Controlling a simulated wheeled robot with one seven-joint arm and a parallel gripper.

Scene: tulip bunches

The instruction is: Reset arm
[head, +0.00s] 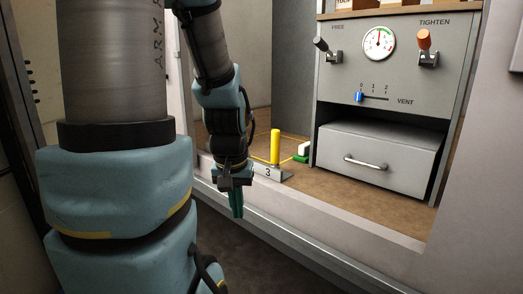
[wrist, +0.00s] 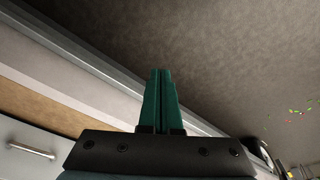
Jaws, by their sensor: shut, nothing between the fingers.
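My gripper (head: 236,204) hangs from my blue and grey arm near the middle of the head view, its green fingers pointing down. In the head view it is in front of the ledge of the brown-floored bay. In the wrist view my gripper (wrist: 161,74) shows its two green fingers side by side, closed together with nothing between them. No object touches it.
A grey cabinet (head: 345,110) with levers, a gauge and a vent slider stands right. Its drawer (head: 390,150) looks shut. A yellow post (head: 275,146) on a block marked 3 and a green-and-white block (head: 302,152) stand behind my gripper. The front ledge (head: 300,235) runs beside it.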

